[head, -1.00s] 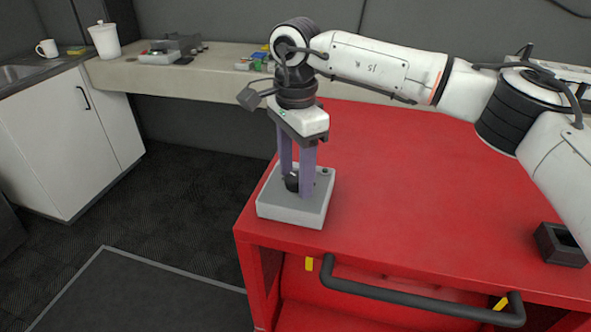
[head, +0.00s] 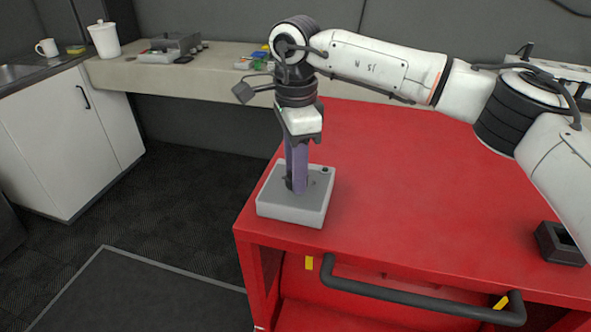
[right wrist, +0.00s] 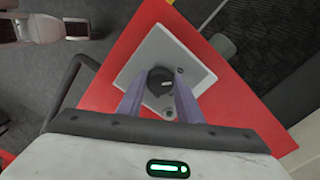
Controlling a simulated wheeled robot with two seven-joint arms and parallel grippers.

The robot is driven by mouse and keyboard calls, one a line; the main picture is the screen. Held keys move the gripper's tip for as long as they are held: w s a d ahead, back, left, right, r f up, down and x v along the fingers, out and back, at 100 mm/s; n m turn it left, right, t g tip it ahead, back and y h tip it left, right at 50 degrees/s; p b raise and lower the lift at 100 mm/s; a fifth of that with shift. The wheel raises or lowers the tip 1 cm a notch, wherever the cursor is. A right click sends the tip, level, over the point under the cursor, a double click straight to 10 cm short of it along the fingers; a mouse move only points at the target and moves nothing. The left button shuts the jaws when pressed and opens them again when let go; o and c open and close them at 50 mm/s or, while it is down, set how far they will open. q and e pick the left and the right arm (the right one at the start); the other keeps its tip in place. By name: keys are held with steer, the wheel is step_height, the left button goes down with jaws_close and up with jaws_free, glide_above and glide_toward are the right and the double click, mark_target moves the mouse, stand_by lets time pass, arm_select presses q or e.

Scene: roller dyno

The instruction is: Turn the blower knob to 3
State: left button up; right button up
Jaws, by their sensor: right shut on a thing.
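The blower control box (head: 290,208) is a light grey box on the near left corner of the red cabinet top. Its round black knob (right wrist: 160,80) shows in the right wrist view with a short pale mark on it. Any numbers around the knob are too small to read. My right gripper (head: 297,188) points straight down over the box, its purple fingers shut on the knob from both sides. In the head view the fingers overlap and mostly hide the knob. The gripper also shows in the right wrist view (right wrist: 158,100). My left gripper is not in view.
A small dark button (head: 325,170) sits at a corner of the box. The red cabinet top (head: 420,200) is mostly clear, with a dark open holder (head: 560,245) at its right. A black handle (head: 420,300) runs along the front. A counter (head: 200,75) with small items stands behind.

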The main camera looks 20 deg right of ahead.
steer(key=m, duration=0.5)
steer(key=shift+m, duration=0.3)
steer(key=m, duration=0.5)
steer(key=shift+w+b, duration=0.1)
steer(key=shift+b, duration=0.2)
steer(key=m, duration=0.5)
steer(key=shift+d+m, duration=0.1)
steer(key=shift+m, duration=0.3)
steer(key=m, duration=0.4)
steer(key=shift+r+m+b, duration=0.1)
steer(key=shift+m+b, duration=0.2)
steer(key=shift+b, duration=0.05)
steer(key=o, duration=1)
steer(key=shift+o, duration=0.2)
